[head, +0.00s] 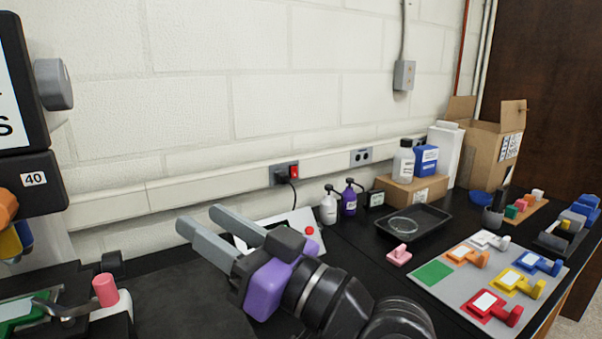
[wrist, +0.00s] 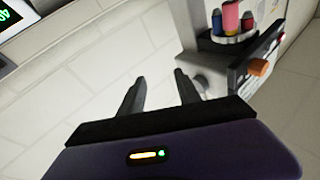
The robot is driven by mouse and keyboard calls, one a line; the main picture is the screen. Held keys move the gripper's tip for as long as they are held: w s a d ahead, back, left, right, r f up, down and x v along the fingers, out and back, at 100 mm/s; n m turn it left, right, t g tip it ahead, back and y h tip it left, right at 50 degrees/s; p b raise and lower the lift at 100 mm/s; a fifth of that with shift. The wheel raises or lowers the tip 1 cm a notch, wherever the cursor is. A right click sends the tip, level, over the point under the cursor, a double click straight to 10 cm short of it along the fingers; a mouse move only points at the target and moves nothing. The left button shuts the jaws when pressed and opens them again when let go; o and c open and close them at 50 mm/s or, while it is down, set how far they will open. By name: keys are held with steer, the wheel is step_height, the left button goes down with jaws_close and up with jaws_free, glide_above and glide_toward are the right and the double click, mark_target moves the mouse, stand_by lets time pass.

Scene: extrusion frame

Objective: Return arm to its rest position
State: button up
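My gripper (head: 200,218) is raised above the black bench, its two grey fingers pointing up and to the left. The fingers stand apart with nothing between them. The wrist view shows the same gap between the dark fingertips (wrist: 159,74), with pale wall behind. My arm reaches in from the bottom of the head view, with a purple body behind the fingers. It hides part of the bench and of a white device (head: 305,220) with a red button.
A grey mat (head: 455,262) with several coloured pieces lies at the right. A black tray (head: 437,213), bottles (head: 328,208) and a cardboard box (head: 487,155) stand behind. A machine (head: 30,190) is close on the left; a pink cylinder (head: 105,290) stands near it. Dark bench (head: 185,300) is bare between.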

steer(key=s+d+f+m+t+h, duration=0.2)
steer(key=d+f+m+t+h, duration=0.35)
steer(key=d+f, duration=0.4)
steer(key=s+d+f+m+t+h, duration=0.3)
steer(key=d+f+m+t+h, duration=0.15)
steer(key=d+f+h, duration=0.4)
steer(key=s+d+f+g+h, duration=0.1)
steer(key=s+d+f, duration=0.3)
steer(key=s, duration=0.6)
steer(key=s+d+f+g+h, duration=0.1)
steer(key=s+d+f, duration=0.4)
steer(key=s, duration=0.5)
steer(key=s+d+f+g+h, duration=0.2)
steer(key=s+d+f+g, duration=0.1)
steer(key=s, duration=0.6)
steer(key=shift+s+d+f, duration=0.4)
steer(key=shift+d+f, duration=0.25)
steer(key=shift+f, duration=0.25)
